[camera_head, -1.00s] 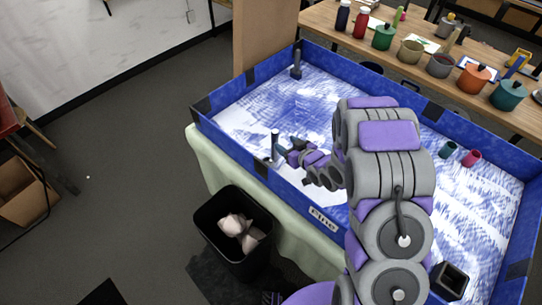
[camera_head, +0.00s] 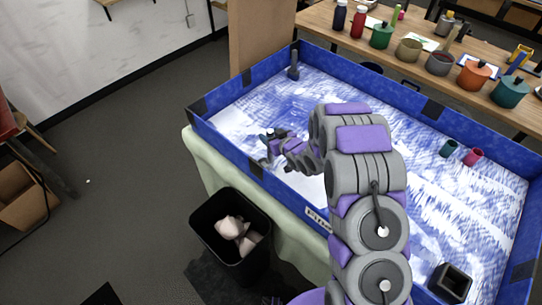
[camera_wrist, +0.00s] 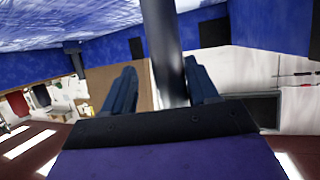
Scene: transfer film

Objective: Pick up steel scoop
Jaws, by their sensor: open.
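A grey metal handle, which looks like part of the steel scoop (camera_wrist: 163,40), stands upright between my fingers in the wrist view. Its lower part is hidden there behind my gripper. My gripper (camera_wrist: 159,70) is open, with one finger on each side of the handle and a visible gap on the left side. In the head view, my gripper (camera_head: 268,148) is at the left part of the blue-walled tray (camera_head: 240,78), near its front wall. The gripper mostly hides the handle there. I cannot see the scoop's bowl.
A second dark upright piece (camera_head: 294,66) stands at the tray's far left corner. Green (camera_head: 449,148) and pink (camera_head: 474,156) cups and a dark square container (camera_head: 450,282) are at the right. A black bin (camera_head: 222,258) stands below the front wall.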

